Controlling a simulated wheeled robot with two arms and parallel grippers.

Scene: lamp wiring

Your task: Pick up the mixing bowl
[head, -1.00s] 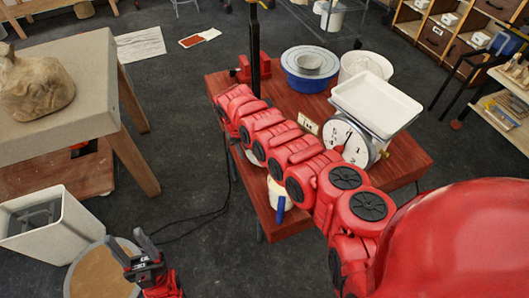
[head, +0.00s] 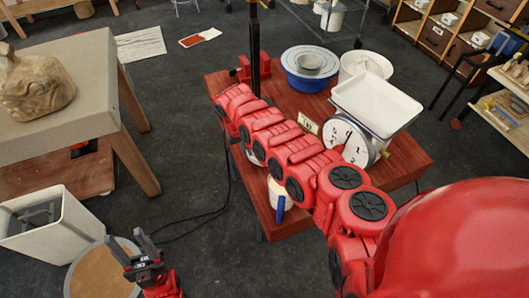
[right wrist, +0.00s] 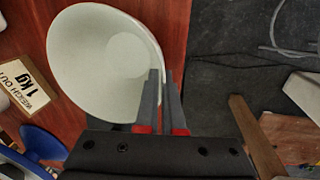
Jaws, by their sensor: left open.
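The white mixing bowl (right wrist: 105,60) shows large in the right wrist view, its open mouth facing the camera. My right gripper (right wrist: 161,73) has one finger inside the bowl and one outside, close together with the rim between them; it looks shut on that rim. Whether the bowl is clear of the red-brown tabletop cannot be told. In the head view my right arm hides most of the bowl and the right gripper. My left gripper (head: 126,241) is open and empty at the lower left, away from the workbench (head: 405,160).
A kitchen scale (head: 348,140) with a white tray, a blue basin (head: 297,78) holding a grey bowl and a white bucket (head: 366,64) stand on the bench. A white bin (head: 62,232) stands left of my left gripper.

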